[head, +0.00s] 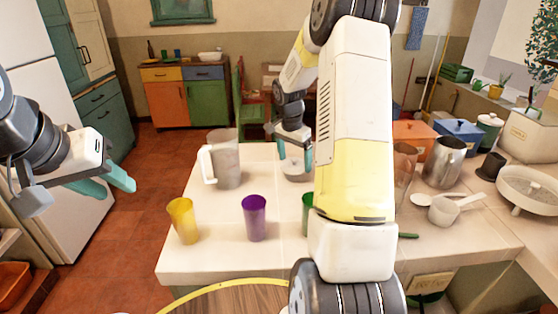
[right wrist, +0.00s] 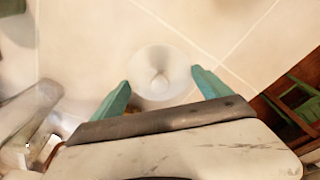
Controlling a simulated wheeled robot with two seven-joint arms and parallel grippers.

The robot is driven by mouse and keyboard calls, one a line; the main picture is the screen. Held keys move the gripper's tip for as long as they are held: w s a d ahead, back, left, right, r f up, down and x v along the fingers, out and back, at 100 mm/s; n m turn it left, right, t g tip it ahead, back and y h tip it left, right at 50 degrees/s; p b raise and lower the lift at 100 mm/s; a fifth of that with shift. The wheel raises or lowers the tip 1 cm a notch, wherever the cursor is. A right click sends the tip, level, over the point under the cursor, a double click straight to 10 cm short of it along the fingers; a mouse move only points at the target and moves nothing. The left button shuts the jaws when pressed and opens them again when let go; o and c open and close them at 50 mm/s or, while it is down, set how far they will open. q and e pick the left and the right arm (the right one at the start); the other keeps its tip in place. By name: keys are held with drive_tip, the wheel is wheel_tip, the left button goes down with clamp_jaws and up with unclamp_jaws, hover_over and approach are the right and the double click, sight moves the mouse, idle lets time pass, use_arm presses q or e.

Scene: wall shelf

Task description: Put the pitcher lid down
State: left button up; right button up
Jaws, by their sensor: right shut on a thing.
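The pitcher lid (head: 294,172) is a pale, translucent round piece with a small knob. My right gripper (head: 294,157) is shut on it over the far part of the white counter. In the right wrist view the lid (right wrist: 160,73) sits between the two teal fingers; whether it touches the counter I cannot tell. The frosted pitcher (head: 227,160), with a white handle, stands upright and without a lid to the left of my right gripper. My left gripper (head: 120,188) is empty, its teal fingers apart, left of the counter over the floor.
A yellow cup (head: 183,221) and a purple cup (head: 255,218) stand on the near part of the counter (head: 215,258). A green cup (head: 307,214) is partly hidden by my right arm. A metal jug (head: 445,163) and a white scoop (head: 443,212) are at right.

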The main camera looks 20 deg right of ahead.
sight(294, 165)
drive_tip(key=shift+f, duration=1.7)
drive_tip(key=shift+f, duration=0.1)
drive_tip(key=o, duration=1.1)
drive_tip(key=shift+f, duration=0.1)
wheel_tip(294, 165, up, 12)
drive_tip(key=s+a, duration=0.1)
drive_tip(key=a, duration=0.1)
drive_tip(key=s+a+r+n+t+y, duration=0.1)
drive_tip(key=s+a+r+n, duration=0.2)
drive_tip(key=s+r, duration=0.2)
drive_tip(key=s+a+r+n+t, duration=0.1)
drive_tip(key=s+a+r+n, duration=0.15)
drive_tip(key=s+r, duration=0.25)
drive_tip(key=s+a+n+t+y, duration=0.1)
drive_tip(key=s+a+n, duration=0.1)
drive_tip(key=s, duration=0.3)
drive_tip(key=s+a+r+n+t+y, duration=0.1)
drive_tip(key=s+a+n, duration=0.1)
drive_tip(key=s, duration=0.4)
drive_tip(key=s+a+n+t, duration=0.1)
drive_tip(key=s+a+n, duration=0.2)
drive_tip(key=s, duration=0.2)
drive_tip(key=shift+s+a+r+y, duration=0.25)
drive_tip(key=shift+s+r+y, duration=0.05)
drive_tip(key=shift+y, duration=0.1)
